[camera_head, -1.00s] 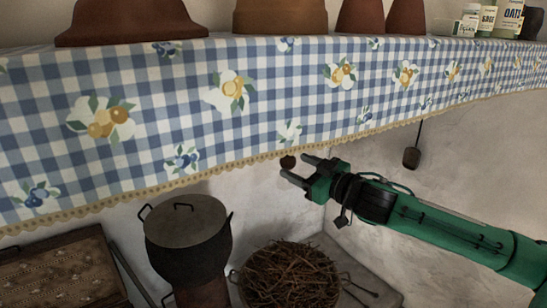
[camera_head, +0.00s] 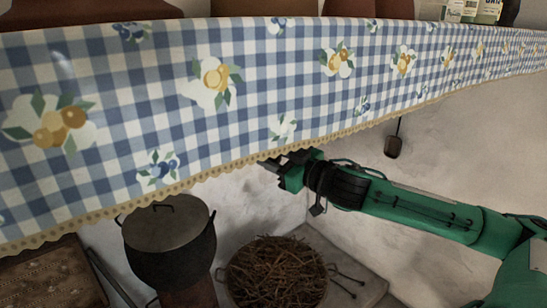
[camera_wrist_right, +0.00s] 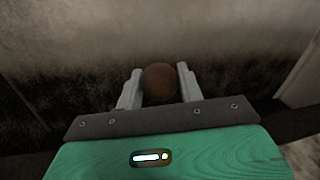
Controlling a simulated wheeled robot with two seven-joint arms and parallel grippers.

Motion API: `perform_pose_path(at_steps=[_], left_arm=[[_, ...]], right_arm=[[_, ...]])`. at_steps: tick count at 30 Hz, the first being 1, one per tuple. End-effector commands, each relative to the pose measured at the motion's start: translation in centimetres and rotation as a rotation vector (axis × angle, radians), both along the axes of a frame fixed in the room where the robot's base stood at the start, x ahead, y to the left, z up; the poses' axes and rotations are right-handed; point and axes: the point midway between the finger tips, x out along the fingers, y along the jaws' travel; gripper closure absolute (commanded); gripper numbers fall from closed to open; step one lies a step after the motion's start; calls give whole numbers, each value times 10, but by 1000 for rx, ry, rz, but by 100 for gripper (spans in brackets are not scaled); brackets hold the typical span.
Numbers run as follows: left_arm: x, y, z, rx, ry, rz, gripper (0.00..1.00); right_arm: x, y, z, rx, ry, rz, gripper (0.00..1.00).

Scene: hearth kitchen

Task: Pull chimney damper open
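The damper pull shows as a round brown knob (camera_wrist_right: 160,82) in the right wrist view. It sits between the two pale fingers of my right gripper (camera_wrist_right: 159,87), with little room on either side. In the head view my right gripper (camera_head: 272,163) is at the lace hem of the checked cloth, above the hearth, with its fingers apart. The cloth edge partly covers its fingertips there, and the knob cannot be made out in that view. Whether the fingers press on the knob is hard to tell. My left gripper is in neither view.
A blue-and-white checked cloth (camera_head: 215,125) hangs from the mantel shelf just above my right gripper. Below are a lidded dark pot (camera_head: 170,250) and a basket of twigs (camera_head: 275,275). A small dark object (camera_head: 393,147) hangs at the wall to the right.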

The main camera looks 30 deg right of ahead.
Motion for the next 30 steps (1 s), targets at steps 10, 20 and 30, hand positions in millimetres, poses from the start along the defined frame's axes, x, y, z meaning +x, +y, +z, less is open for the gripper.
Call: perform_pose_path(at_steps=[10, 20, 30], left_arm=[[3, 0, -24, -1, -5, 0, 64], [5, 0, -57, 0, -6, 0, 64], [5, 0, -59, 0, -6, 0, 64]], right_arm=[[0, 0, -29, 3, 2, 0, 100], [0, 0, -72, 1, 2, 0, 100], [0, 0, -77, 1, 7, 0, 100]])
